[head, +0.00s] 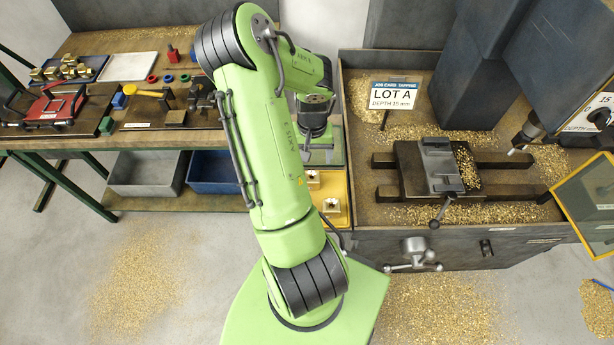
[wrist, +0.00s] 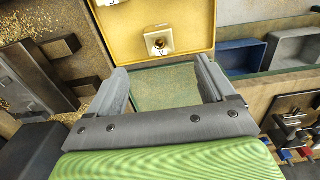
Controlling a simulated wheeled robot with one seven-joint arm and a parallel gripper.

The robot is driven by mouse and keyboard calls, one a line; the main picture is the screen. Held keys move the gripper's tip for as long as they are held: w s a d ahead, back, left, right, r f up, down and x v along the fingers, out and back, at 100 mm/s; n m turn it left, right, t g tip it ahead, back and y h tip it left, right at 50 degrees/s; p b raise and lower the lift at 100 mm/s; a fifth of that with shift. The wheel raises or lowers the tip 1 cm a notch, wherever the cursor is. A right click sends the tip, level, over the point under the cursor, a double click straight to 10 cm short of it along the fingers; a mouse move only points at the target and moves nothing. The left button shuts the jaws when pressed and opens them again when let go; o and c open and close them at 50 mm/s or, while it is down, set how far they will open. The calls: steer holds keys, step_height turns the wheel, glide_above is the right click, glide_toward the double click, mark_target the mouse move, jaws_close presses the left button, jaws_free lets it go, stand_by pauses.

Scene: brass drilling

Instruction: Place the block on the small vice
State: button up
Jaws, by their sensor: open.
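My gripper (head: 318,148) points down over a green mat between the bench and the drill table. In the wrist view its two fingers (wrist: 160,70) are apart with nothing between them. A pale block with a dark-centred hole (wrist: 159,41) lies on the yellow tray (wrist: 120,32), just beyond the fingertips. In the head view the yellow tray (head: 341,188) shows two such blocks, one nearer the front (head: 331,205). A grey vice (head: 439,165) with a handle sits on the drill table. A smaller dark clamp-like vice (head: 201,92) stands on the bench; it shows in the wrist view too (wrist: 290,118).
A blue tray of brass blocks (head: 62,70) and a red-and-dark device (head: 50,105) are on the bench at left. A sign reading LOT A, depth 15 mm (head: 393,96) stands in the drill table. A yellow-framed guard (head: 590,203) is at right. Brass chips cover much of the drill table.

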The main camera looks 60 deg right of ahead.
mark_target(311, 177)
step_height(311, 177, down, 13)
steer(key=shift+w+d+r, duration=0.1)
steer(key=shift+d, duration=0.05)
steer(key=shift+c, duration=1.4)
steer(key=shift+r, duration=0.1)
jaws_close()
